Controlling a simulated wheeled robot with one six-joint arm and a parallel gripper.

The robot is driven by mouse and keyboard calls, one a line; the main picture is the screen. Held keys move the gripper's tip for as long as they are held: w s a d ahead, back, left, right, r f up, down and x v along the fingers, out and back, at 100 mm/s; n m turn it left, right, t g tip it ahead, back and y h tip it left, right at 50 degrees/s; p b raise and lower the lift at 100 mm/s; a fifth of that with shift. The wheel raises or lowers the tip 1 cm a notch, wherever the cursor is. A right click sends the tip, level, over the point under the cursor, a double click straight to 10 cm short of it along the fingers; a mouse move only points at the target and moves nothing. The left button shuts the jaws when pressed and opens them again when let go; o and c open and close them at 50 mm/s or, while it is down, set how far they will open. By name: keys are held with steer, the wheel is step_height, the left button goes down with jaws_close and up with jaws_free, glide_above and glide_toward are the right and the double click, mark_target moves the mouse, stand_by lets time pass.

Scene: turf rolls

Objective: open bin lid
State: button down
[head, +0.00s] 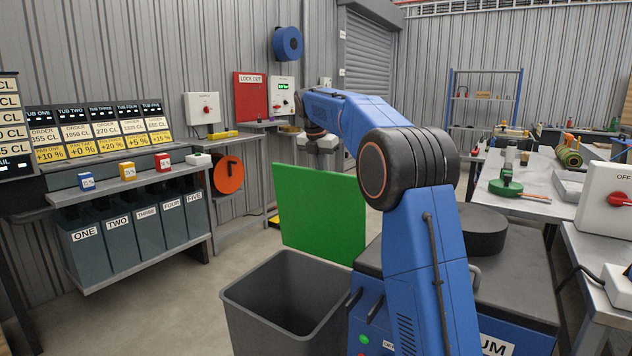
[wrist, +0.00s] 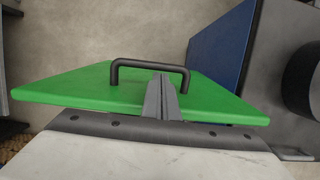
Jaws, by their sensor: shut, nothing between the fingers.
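The grey bin (head: 283,310) stands on the floor in front of me with its mouth uncovered. Its green lid (head: 318,215) stands raised, near upright, at the bin's far edge. The wrist view shows the lid's green face (wrist: 90,88) with a black bar handle (wrist: 150,64). My gripper (wrist: 160,82) is shut and empty, its fingers overlapping the lid and the handle's right part in that view. I cannot tell whether they touch. In the head view my gripper is above and behind the lid, its fingertips hidden.
A shelf (head: 130,185) with several numbered tubs stands at the left. A red lock-out board (head: 251,97) hangs on the back wall. A grey workbench (head: 530,185) with tools is at the right. Floor left of the bin is clear.

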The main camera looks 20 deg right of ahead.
steer(key=shift+w+d, duration=1)
steer(key=shift+d, duration=0.3)
steer(key=v, duration=1.7)
steer(key=shift+r, duration=0.2)
